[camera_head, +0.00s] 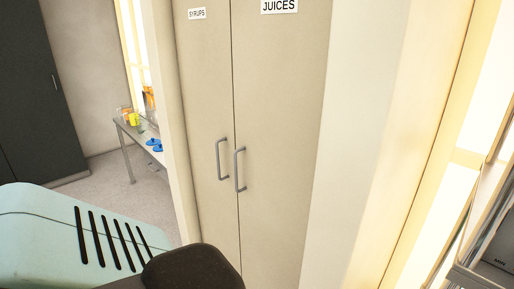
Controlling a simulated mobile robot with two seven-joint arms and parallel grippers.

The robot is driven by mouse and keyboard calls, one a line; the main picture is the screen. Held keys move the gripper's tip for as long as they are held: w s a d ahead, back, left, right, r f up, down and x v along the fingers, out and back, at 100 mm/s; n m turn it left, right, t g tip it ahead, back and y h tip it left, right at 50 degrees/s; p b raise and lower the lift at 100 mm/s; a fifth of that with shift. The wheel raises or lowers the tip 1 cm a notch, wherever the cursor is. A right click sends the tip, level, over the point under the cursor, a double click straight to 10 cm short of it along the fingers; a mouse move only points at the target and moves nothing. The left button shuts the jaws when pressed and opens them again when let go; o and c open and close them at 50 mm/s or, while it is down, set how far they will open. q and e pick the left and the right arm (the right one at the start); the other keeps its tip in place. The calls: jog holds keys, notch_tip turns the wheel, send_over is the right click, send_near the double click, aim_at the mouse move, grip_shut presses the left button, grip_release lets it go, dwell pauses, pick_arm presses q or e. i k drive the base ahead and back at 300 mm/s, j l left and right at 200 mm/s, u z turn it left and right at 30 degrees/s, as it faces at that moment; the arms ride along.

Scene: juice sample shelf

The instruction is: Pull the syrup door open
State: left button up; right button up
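A tall beige cabinet with two doors stands in the middle of the head view. The left door (205,90) bears a label reading "SYRUPS" (197,14) and has a grey vertical bar handle (220,159). The right door (280,100) bears a label reading "JUICES" (279,6) and has a similar handle (238,170) close beside the first. Both doors look shut, with a thin seam between them. Neither of my grippers is recognisable in view, and nothing is seen touching either handle.
Pale green and black parts, probably mine, fill the lower left. Behind the cabinet at left, a table (143,141) holds a yellow cup (134,119) and blue items (154,144). A dark cabinet (35,90) stands far left. Grey shelving (480,272) shows at lower right.

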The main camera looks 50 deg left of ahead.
aim_at(203, 28)
jog(key=u, duration=2.05)
